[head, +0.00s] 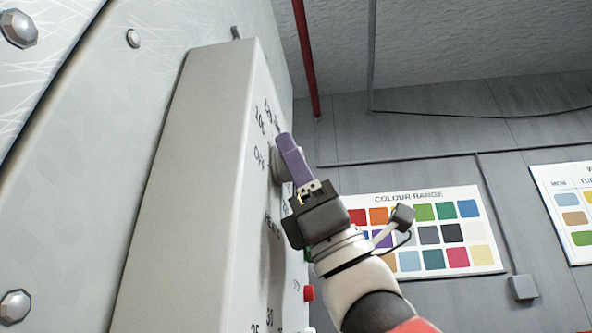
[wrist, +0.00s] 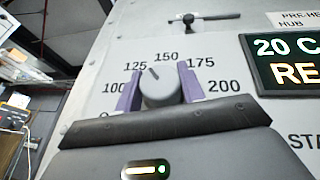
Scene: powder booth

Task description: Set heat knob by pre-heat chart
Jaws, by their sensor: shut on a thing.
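The heat knob (wrist: 160,90) is a grey round dial on the pale panel, ringed by the numbers 100, 125, 150, 175 and 200. Its dark pointer line leans slightly left of upright, between 125 and 150. My gripper (wrist: 159,87) has one purple finger on each side of the knob and is shut on it. In the head view, my gripper (head: 286,147) reaches the face of the control box (head: 185,190), and its fingers hide most of the knob.
A lit display (wrist: 287,60) reading "20 C" and a cut-off "RE" sits right of the knob.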

